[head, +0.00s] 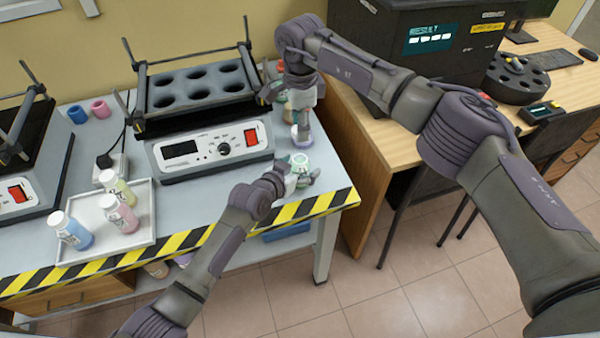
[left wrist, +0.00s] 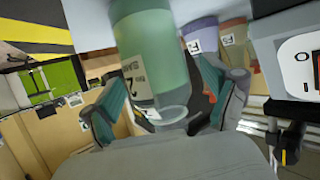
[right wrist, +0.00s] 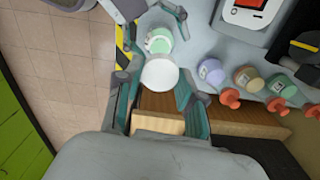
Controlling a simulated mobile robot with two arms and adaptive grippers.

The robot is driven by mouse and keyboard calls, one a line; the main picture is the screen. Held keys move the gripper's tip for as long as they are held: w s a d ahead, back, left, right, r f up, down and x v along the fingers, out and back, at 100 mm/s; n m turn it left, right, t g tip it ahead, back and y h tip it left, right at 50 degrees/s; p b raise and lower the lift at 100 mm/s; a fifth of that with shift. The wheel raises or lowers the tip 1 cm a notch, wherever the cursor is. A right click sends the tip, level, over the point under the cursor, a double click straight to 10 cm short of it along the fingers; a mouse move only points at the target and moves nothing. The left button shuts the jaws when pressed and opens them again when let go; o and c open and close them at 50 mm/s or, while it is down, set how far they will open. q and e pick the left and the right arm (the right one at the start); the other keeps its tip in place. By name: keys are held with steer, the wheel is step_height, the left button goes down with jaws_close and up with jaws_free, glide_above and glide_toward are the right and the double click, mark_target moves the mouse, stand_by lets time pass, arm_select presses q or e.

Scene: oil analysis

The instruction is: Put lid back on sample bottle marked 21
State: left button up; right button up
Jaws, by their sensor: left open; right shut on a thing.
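A green-tinted sample bottle (head: 300,163) stands near the right front corner of the bench. In the left wrist view the bottle (left wrist: 153,55) bears a label with a 2; the rest of its number is unclear. My left gripper (head: 297,178) is open, its fingers on either side of this bottle. It also shows in the left wrist view (left wrist: 165,100). My right gripper (right wrist: 155,85) is shut on a round white lid (right wrist: 160,73). In the right wrist view the lid appears beside the green bottle (right wrist: 158,40), partly overlapping it.
A shaker (head: 210,150) is behind left. A white tray (head: 147,210) with several bottles is farther left. The striped bench edge (head: 325,203) is close.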

mark_target(300, 154)
arm_select(q)
jaws_close()
arm_select(e)
steer(key=shift+f, duration=2.45)
steer(key=shift+f, duration=0.15)
steer(key=shift+f, duration=0.75)
steer(key=shift+f, duration=0.6)
